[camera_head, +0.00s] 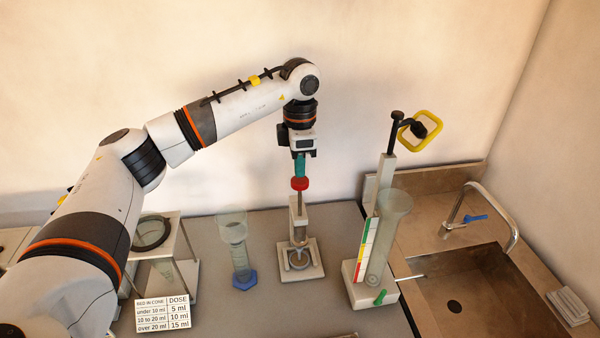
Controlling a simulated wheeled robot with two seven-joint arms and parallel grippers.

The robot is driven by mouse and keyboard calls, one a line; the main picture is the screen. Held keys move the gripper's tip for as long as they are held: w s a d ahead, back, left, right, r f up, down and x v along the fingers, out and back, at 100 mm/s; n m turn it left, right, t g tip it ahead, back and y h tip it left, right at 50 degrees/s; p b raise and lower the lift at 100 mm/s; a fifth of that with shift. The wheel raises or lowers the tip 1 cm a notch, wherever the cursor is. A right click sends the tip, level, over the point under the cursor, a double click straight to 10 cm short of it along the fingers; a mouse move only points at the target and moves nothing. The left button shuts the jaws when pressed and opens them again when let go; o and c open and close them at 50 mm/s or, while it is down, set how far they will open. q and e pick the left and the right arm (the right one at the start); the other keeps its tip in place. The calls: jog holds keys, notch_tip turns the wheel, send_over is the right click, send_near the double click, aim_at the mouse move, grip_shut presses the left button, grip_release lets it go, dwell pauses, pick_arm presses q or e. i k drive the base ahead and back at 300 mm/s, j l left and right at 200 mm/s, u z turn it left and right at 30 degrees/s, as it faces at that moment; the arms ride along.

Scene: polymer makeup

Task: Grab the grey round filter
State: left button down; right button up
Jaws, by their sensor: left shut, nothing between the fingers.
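My left gripper (300,172) points straight down from the wrist, with its narrow teal fingers closed and empty. It is just above a red knob on top of a small pale stand (299,212); I cannot tell if they touch. A small grey round piece (300,259) sits on the base of that stand, below the gripper; it may be the grey round filter, but it is too small to be sure. A dark ring (152,233) sits in a metal frame at the left. My right gripper is not in view.
A clear cylinder with a blue foot (243,280) stands left of the small stand. To the right is a tall clear cylinder (387,235) on a white base with a colour scale. A dose sign (163,311) stands at front left. A sink (480,290) is at the right.

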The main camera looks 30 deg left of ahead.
aim_at(299, 260)
jog(key=k+l, duration=0.5)
jog(key=k, duration=0.2)
jog(key=k+l, duration=0.5)
jog(key=k, duration=0.15)
